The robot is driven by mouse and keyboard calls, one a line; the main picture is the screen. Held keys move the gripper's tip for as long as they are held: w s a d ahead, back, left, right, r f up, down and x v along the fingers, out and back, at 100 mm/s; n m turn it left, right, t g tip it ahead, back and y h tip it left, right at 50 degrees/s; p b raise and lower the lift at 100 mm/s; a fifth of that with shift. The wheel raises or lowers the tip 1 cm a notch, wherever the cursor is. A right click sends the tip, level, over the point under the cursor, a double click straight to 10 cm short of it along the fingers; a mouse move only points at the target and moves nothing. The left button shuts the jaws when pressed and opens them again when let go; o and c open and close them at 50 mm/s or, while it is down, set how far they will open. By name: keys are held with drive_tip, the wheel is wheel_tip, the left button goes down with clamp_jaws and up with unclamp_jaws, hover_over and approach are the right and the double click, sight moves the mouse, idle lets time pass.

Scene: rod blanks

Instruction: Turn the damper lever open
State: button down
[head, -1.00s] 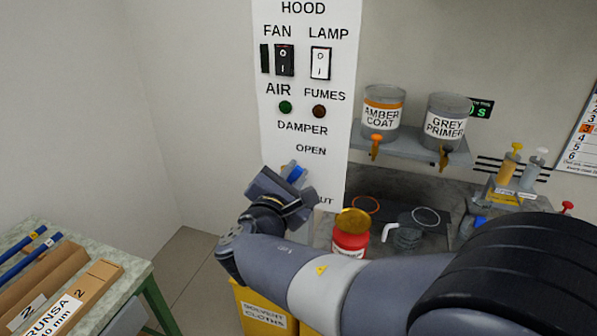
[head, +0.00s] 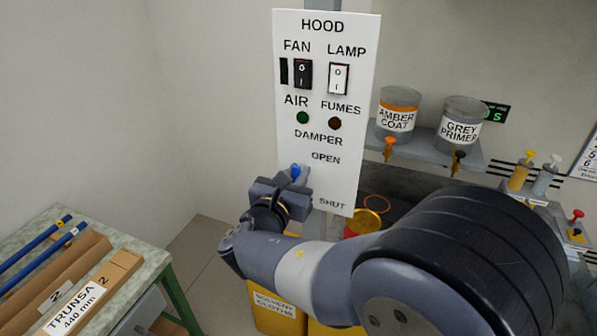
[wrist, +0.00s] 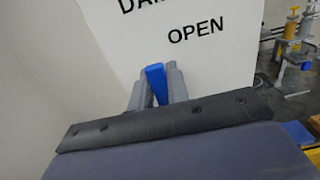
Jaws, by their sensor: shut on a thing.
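The damper lever shows as a blue handle (head: 296,173) at the left edge of the white hood panel (head: 357,110). In the wrist view the blue lever (wrist: 157,82) stands up, tilted slightly left, between my two grey fingers. My gripper (head: 292,182) is shut on it; it also shows in the wrist view (wrist: 157,90). The OPEN label (head: 326,158) is to the right of and above the gripper, and the SHUT label (head: 332,203) is lower right. The lever's pivot and lower part are hidden by my gripper.
Amber and grey paint pots (head: 397,110) stand on a shelf right of the panel. A yellow bin (head: 277,308) is below my arm. A bench (head: 150,262) with cartons and blue rods is at left. The wall left of the panel is bare.

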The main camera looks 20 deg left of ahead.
idle(0.4)
drive_tip(key=c, duration=1.4)
unclamp_jaws()
drive_tip(key=shift+o, duration=0.2)
drive_tip(key=s+b, duration=0.2)
drive_tip(key=s, duration=0.9)
drive_tip(key=shift+a+b, duration=0.35)
drive_tip(key=shift+a, duration=0.1)
drive_tip(key=shift+w, duration=0.2)
